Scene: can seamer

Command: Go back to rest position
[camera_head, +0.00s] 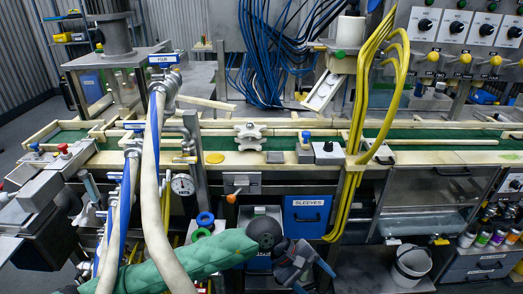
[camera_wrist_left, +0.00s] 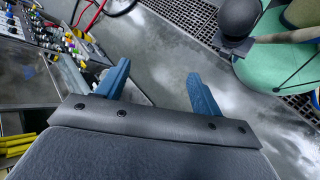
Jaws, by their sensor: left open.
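My left gripper (camera_head: 311,277) is at the lower middle of the head view, at the end of my green-sleeved arm that comes in from the lower left. It is low, in front of the workbench and below its top. In the left wrist view its two blue fingers (camera_wrist_left: 158,70) stand apart with nothing between them, over bare grey floor. My right gripper is in neither view.
The can seamer bench has a green conveyor (camera_head: 440,133) along its top. Below it are a blue SLEEVES drawer (camera_head: 306,216) and a white bucket (camera_head: 411,264) at the right. Hoses (camera_head: 150,190) rise at the left; yellow cables (camera_head: 352,150) hang right of centre.

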